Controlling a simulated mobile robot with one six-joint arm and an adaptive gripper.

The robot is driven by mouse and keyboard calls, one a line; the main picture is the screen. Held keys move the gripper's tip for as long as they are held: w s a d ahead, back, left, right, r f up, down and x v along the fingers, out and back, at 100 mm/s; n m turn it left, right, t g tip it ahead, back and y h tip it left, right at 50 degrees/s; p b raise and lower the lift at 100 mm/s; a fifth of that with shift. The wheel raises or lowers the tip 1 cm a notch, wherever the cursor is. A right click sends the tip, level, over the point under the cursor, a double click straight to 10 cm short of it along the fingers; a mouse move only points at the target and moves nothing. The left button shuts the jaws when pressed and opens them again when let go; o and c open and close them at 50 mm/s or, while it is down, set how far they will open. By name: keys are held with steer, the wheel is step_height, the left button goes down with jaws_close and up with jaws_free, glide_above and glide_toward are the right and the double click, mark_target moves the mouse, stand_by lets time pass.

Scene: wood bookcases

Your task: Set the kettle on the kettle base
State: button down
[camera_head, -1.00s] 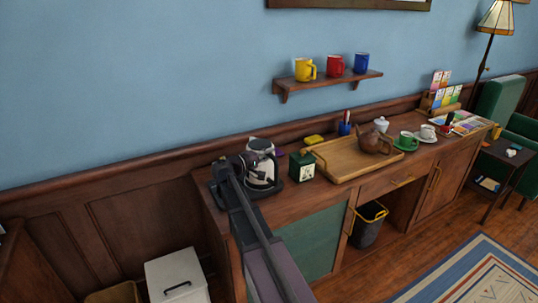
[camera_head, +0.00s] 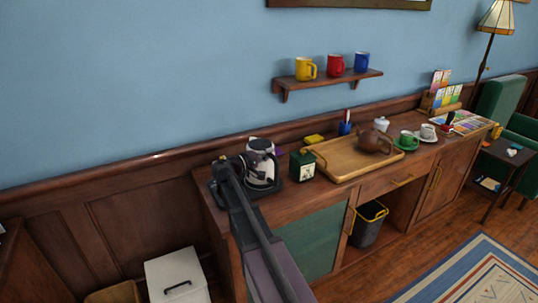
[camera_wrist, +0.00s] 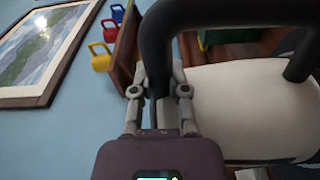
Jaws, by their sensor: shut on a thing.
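The kettle (camera_head: 261,168), pale and shiny with a dark handle and lid, stands upright at the left end of the wooden counter. In the wrist view its pale body (camera_wrist: 235,112) fills the right side. My gripper (camera_head: 243,161) is at the kettle's left side, and in the wrist view its fingers (camera_wrist: 160,88) are shut on the black handle. The dark kettle base (camera_head: 277,187) shows as a rim below and around the kettle's lower right. I cannot tell whether the kettle is seated on it or just above it.
A dark green box (camera_head: 302,166) stands close to the right of the kettle. Beyond it is a wooden tray (camera_head: 340,171) with a brown teapot (camera_head: 372,142). A shelf with mugs (camera_head: 330,80) hangs on the wall above. A white bin (camera_head: 178,278) stands on the floor at left.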

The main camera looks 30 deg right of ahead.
steer(key=shift+f+b, duration=0.4)
steer(key=c, duration=0.9)
jaws_free()
steer(key=shift+a, duration=0.1)
steer(key=shift+s+a, duration=0.3)
steer(key=shift+a, duration=1.45)
steer(key=shift+s+a, duration=0.3)
steer(key=shift+a, duration=1.5)
steer(key=shift+s+a, duration=0.3)
steer(key=shift+a, duration=1.45)
steer(key=s+a+f+m+g+y+p, duration=0.1)
steer(key=s+f+g+y+p, duration=0.1)
steer(key=s+f+y+p, duration=0.65)
steer(key=s+a+y, duration=0.3)
steer(key=s, duration=0.1)
steer(key=s+a+y+p, duration=0.1)
steer(key=s+a+y, duration=0.2)
steer(key=s+a, duration=0.1)
steer(key=s+a+y+p, duration=0.1)
steer(key=s+a+y, duration=0.2)
steer(key=s+a, duration=0.1)
steer(key=shift+s+r+m+g, duration=0.3)
steer(key=shift+s+g, duration=0.1)
steer(key=shift+s, duration=0.3)
